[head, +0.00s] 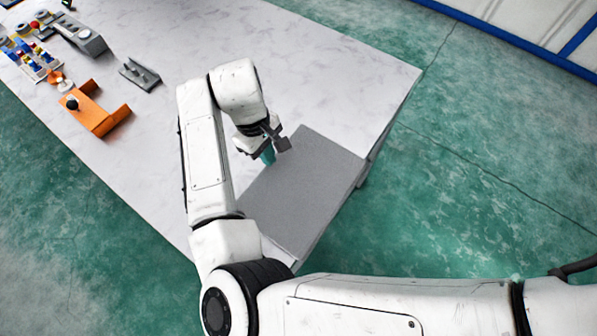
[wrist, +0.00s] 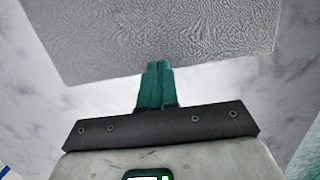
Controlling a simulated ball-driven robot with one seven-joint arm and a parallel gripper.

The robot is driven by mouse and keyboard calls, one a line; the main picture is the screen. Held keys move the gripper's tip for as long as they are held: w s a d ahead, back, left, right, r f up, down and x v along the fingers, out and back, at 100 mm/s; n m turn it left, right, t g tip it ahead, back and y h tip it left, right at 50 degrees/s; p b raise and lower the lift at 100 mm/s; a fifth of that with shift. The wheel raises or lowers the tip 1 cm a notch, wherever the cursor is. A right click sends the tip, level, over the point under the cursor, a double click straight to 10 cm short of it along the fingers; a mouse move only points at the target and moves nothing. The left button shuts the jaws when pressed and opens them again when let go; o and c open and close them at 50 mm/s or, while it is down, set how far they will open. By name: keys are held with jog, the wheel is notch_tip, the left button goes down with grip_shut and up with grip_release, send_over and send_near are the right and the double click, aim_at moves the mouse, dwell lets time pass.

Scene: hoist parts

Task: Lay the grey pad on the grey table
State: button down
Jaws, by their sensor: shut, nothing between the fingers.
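The grey pad (head: 305,190) is a flat grey rectangle at the near right corner of the light grey table (head: 330,62) in the head view. In the wrist view the pad (wrist: 160,35) fills the upper part and shows a fine wavy texture. My gripper (head: 268,155) is over the pad's far left edge. Its green fingers (wrist: 155,82) are shut together and empty, with their tips at the pad's edge in the wrist view. I cannot tell whether they touch it.
An orange bracket (head: 92,112), a small grey bracket (head: 140,74), a larger grey part (head: 84,40) and several small coloured parts (head: 30,55) stand on the table's left. The table's middle and far right are clear. Green floor (head: 480,150) surrounds it.

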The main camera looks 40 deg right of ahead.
aim_at(290, 178)
jog(key=s+d+p, duration=0.1)
jog(key=s, duration=0.2)
jog(key=s+d, duration=0.1)
jog(key=s, duration=0.1)
jog(key=s+p, duration=0.1)
jog(key=s, duration=0.2)
jog(key=shift+s+d+f+p, duration=0.25)
jog(key=shift+s+d+p, duration=0.1)
jog(key=shift+d, duration=0.05)
jog(key=shift+f, duration=0.55)
jog(key=shift+s+f, duration=0.1)
jog(key=shift+w+a+b, duration=0.2)
jog(key=shift+w+a, duration=0.05)
jog(key=shift+w, duration=0.55)
jog(key=shift+w+a+b, duration=0.15)
jog(key=shift+w+a, duration=0.05)
jog(key=shift+w, duration=0.55)
jog(key=shift+w+a+r+p, duration=0.15)
jog(key=shift+r+p, duration=0.55)
jog(key=shift+p, duration=0.4)
